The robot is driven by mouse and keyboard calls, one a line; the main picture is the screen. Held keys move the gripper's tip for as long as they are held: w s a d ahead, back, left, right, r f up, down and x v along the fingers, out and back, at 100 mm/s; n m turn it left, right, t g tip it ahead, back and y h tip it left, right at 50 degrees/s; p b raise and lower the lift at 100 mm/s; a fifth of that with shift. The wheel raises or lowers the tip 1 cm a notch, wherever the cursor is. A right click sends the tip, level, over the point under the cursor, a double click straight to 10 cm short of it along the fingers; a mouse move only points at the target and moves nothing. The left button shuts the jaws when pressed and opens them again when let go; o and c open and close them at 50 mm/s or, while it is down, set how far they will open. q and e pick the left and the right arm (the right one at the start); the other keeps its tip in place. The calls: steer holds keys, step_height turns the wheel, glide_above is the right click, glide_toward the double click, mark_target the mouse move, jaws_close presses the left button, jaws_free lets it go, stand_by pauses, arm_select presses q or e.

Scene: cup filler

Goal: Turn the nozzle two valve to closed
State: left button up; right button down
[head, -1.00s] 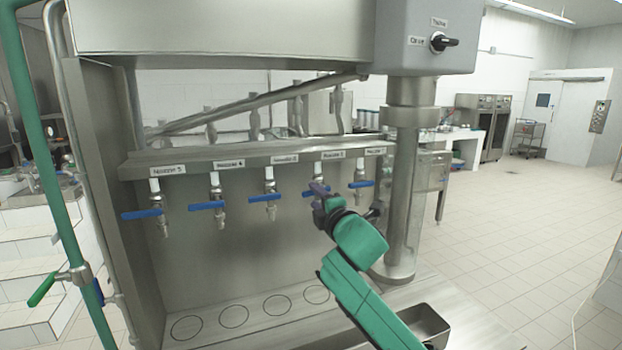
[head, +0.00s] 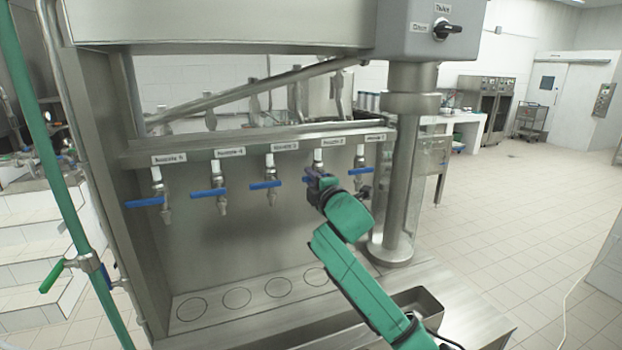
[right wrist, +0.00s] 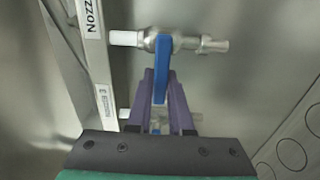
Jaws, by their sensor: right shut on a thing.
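The blue nozzle two valve handle (right wrist: 161,70) sits between the purple fingers of my right gripper (right wrist: 161,108) in the right wrist view. The handle stands crosswise to its metal valve body (right wrist: 180,43). In the head view my right gripper (head: 314,182) is at the nozzle under the second label from the right (head: 328,142), and it hides most of the handle. My right gripper is shut on this handle. My left gripper is in neither view.
Other blue valve handles hang in the row, such as nozzle three (head: 266,185) and nozzle one (head: 361,171) close to the gripper. A thick steel column (head: 401,170) stands to the right. A drip shelf with marked circles (head: 235,298) lies below.

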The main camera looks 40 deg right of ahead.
steer(key=c, duration=0.8)
jaws_free()
steer(key=p+v, duration=0.3)
steer(key=v, duration=1.1)
steer(key=shift+s+a+p, duration=0.1)
steer(key=shift+s+p, duration=0.2)
steer(key=shift+p, duration=0.1)
steer(key=shift+w, duration=0.1)
